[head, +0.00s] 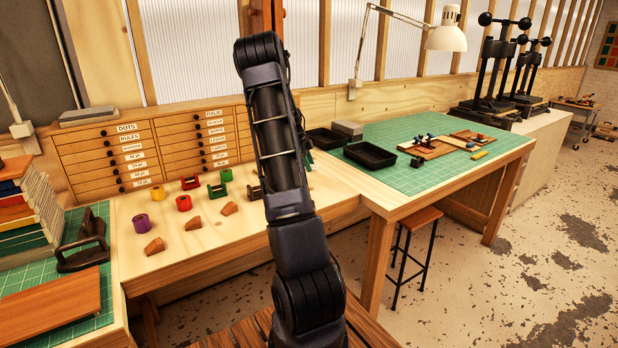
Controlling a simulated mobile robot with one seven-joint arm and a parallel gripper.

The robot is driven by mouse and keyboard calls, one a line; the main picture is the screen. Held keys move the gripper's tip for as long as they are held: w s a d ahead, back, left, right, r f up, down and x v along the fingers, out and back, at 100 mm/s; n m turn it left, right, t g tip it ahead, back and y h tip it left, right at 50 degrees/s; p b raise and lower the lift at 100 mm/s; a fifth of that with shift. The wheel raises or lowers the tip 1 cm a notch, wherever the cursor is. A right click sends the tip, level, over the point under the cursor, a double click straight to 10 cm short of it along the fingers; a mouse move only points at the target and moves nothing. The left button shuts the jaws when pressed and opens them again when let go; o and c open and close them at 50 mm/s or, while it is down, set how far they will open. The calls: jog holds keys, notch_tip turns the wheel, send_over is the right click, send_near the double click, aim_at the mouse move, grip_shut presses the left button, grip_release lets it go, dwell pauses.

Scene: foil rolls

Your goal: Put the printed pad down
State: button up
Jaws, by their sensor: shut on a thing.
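I cannot pick out a printed pad anywhere. The pale wooden bench (222,247) behind my arm bears small foil rolls: a purple one (141,223), a red one (183,203), a yellow one (157,192) and a green one (226,175). Red (190,183) and green (217,191) holders stand near them. My arm hides part of this bench.
Several brown wedges (154,246) lie on the bench. A black tray (370,155) and wooden boards (432,149) rest on the right table's green mat (415,180). A brown board (48,303) lies at left. Floor is open at right.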

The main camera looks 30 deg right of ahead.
jog(key=shift+f, duration=3.1)
jog(key=shift+f, duration=0.15)
jog(key=o, duration=1)
jog(key=shift+c, duration=0.2)
